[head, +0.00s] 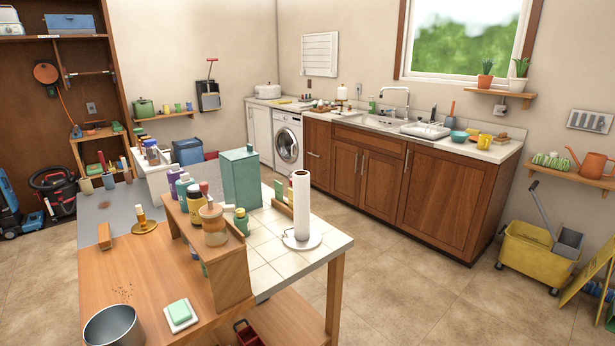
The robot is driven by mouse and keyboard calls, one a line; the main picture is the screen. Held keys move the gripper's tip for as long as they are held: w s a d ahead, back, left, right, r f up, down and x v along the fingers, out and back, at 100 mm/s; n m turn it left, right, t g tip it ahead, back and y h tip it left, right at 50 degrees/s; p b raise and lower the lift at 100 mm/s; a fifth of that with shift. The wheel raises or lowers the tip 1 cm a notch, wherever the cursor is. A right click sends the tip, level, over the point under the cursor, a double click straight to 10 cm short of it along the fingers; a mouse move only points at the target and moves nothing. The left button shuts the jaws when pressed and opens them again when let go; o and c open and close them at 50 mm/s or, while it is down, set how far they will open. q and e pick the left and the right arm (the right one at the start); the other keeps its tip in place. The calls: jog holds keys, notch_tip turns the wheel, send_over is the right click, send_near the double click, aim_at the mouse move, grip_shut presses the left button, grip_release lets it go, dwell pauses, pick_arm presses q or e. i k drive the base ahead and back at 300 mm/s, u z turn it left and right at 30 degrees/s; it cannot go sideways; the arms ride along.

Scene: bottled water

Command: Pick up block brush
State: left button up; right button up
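A small orange-brown wooden block (104,236) stands at the left of the near table, by the edge of a grey mat (108,204). It looks like the block brush, but bristles cannot be made out at this size. A round gold-coloured base with an upright handle (143,222) stands to its right. Neither of my grippers is in the head view.
A wooden riser (232,278) with bottles and jars stands right of the block. A metal bowl (114,326) and a green sponge on a dish (180,314) sit at the front. A paper towel roll (301,205) stands at the right.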

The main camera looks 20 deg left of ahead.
aim_at(105, 238)
jog(key=u, duration=0.7)
jog(key=i, duration=0.9)
jog(key=u, duration=0.7)
